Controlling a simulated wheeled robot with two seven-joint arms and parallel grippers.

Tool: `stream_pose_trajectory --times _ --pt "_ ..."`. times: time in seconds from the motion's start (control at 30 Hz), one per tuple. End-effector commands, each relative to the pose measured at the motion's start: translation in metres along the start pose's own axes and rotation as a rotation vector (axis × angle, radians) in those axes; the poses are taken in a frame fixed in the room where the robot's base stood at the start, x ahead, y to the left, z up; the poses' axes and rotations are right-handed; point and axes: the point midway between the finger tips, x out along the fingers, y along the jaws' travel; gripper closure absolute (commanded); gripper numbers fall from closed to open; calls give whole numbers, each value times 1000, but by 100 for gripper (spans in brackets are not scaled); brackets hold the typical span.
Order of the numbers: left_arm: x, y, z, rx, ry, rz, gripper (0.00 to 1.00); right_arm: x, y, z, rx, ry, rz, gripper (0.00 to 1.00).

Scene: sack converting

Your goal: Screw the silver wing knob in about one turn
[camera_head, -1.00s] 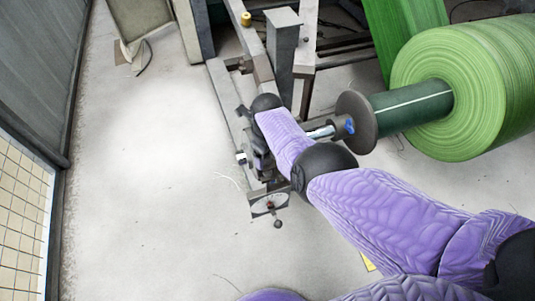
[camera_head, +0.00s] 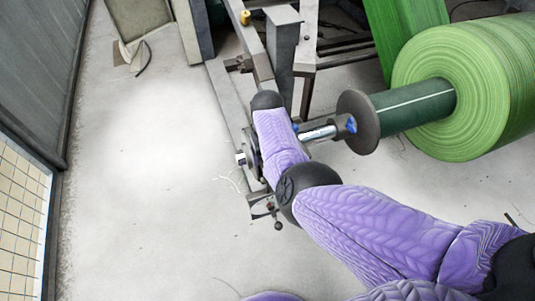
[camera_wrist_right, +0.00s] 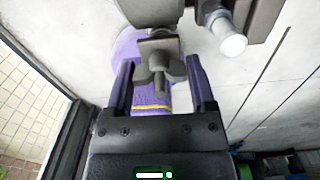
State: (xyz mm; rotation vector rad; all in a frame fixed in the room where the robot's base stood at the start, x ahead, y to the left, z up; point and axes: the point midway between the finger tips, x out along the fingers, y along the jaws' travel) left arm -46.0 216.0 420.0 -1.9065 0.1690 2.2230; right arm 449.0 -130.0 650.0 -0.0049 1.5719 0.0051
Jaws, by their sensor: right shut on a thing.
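The silver wing knob (camera_wrist_right: 158,66) shows in the right wrist view as a grey winged piece in front of a flat grey bracket. My right gripper (camera_wrist_right: 160,82) has one finger on each side of the knob's wings and is shut on it; the exact contact is hard to see. In the head view my right arm covers the knob and the gripper. My left gripper is in neither current view.
A machine frame (camera_head: 283,58) stands beside my right arm. A shaft (camera_head: 318,132) leads to a dark disc (camera_head: 356,120) and a large green roll (camera_head: 465,95) at right. Floor (camera_head: 150,190) at left is clear.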

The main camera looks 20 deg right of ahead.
Motion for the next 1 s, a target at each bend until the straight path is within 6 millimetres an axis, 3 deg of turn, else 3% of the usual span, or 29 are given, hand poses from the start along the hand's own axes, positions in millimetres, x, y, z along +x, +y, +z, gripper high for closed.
stream_pose_trajectory --times 0.37,0.4,0.5,0.77,1.0 --pt "0 2 8 1 -13 3 41 -2 0 2 3 -6 -1 88" --pt "0 2 9 1 -14 3 41 -2 0 2 3 -6 -1 21" --pt "0 2 10 1 -15 4 41 -1 0 1 2 -5 -1 0" --pt "-4 2 8 1 -10 2 41 -7 0 1 2 -4 0 0" --pt "-44 -4 -4 -2 30 -6 41 -71 0 2 2 -11 -1 0"
